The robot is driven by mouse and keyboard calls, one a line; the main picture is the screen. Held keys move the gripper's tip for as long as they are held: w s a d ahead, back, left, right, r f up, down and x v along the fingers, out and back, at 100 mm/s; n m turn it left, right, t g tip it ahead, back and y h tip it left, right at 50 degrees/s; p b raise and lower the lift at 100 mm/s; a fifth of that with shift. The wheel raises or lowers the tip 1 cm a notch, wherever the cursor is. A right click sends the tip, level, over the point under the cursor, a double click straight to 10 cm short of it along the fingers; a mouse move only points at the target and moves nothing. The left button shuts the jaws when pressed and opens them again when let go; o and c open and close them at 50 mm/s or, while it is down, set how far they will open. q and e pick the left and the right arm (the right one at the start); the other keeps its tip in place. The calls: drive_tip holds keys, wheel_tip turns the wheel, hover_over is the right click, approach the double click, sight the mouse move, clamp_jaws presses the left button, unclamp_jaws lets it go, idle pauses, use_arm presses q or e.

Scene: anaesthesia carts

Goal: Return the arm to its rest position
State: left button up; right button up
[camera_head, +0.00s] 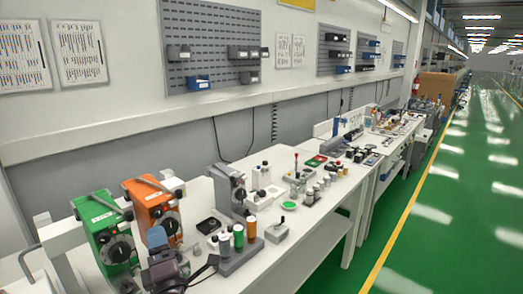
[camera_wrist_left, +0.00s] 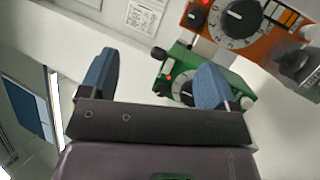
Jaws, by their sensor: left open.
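My left gripper (camera_head: 178,268) is at the bottom of the head view, in front of the green device and the orange device. In the left wrist view its two blue fingers (camera_wrist_left: 155,78) stand wide apart with nothing held between them. The green device (camera_head: 107,238) with a dial and top handle stands at the near left of the bench. It also shows beyond the fingers in the wrist view (camera_wrist_left: 180,68). The orange device (camera_head: 153,208) stands just right of it and shows at the wrist view's upper right (camera_wrist_left: 250,25). My right gripper is not in view.
A grey device (camera_head: 230,188) and a grey block with several cylinders (camera_head: 240,255) stand on the white bench (camera_head: 320,222). Smaller items fill the bench farther back. Grey pegboards (camera_head: 210,45) hang on the wall. The green floor (camera_head: 450,220) at right is clear.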

use_arm(q)
drive_tip(key=s+d+f+m+g+h+b, duration=0.1)
drive_tip(key=s+d+f+m+h, duration=0.15)
drive_tip(key=f+m+h, duration=0.65)
drive_tip(key=s+d+f+m+g+h, duration=0.1)
drive_tip(key=s+f+m+h, duration=0.3)
drive_tip(key=m, duration=0.9)
drive_tip(key=s+a+f+m+g+y+b, duration=0.1)
drive_tip(key=s+a+f+m+g, duration=0.1)
drive_tip(key=s+f, duration=0.6)
drive_tip(key=s+a+f+m+g+y+b, duration=0.1)
drive_tip(key=s+a+f+g, duration=0.2)
drive_tip(key=s+a+f, duration=0.3)
drive_tip(key=s+f, duration=0.3)
drive_tip(key=shift+s+f+m+g, duration=0.3)
drive_tip(key=shift+f+m+g, duration=0.1)
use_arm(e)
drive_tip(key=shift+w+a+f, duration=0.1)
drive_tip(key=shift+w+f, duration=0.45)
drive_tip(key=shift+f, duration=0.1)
